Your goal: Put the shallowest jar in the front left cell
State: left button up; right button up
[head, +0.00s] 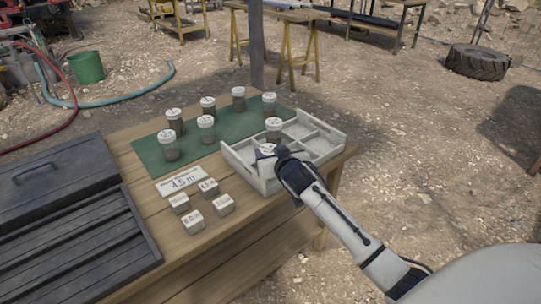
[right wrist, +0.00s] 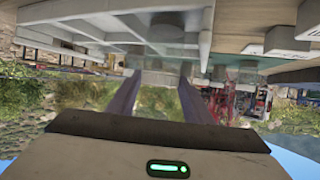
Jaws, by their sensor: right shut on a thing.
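My right gripper (head: 268,154) is at the left part of the white divided tray (head: 246,172), low over its cells. It is shut on a white-lidded jar (head: 267,148), of which only the lid shows; the gripper hides the rest, and I cannot tell whether it touches the tray floor. In the right wrist view the two fingers (right wrist: 160,100) reach up toward the tray underside-up in the picture. Another jar (head: 273,134) appears to stand in a back cell of the tray. Several white-lidded jars with dark contents, such as one (head: 168,148), stand on the green mat (head: 236,125). My left gripper is out of view.
A black ribbed box (head: 75,243) fills the table's left. The tray's right cells look empty.

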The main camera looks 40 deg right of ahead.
jog(key=shift+f, duration=0.25)
jog(key=shift+f, duration=0.15)
jog(key=o, duration=1.3)
jog(key=shift+c, duration=0.2)
jog(key=shift+r, duration=0.25)
jog(key=p+v, duration=0.1)
jog(key=v, duration=1.1)
jog(key=s+a+f+n+g+y, duration=0.2)
jog(key=s+a+f+y, duration=0.1)
jog(key=s+a+f, duration=0.6)
jog(key=s+a+f+n+g+y, duration=0.2)
jog(key=s+a+f, duration=0.8)
jog(key=s+f, duration=0.5)
jog(key=shift+s+a+f+n+y, duration=0.25)
jog(key=shift+f+n+y, duration=0.1)
jog(key=shift+n+y, duration=0.45)
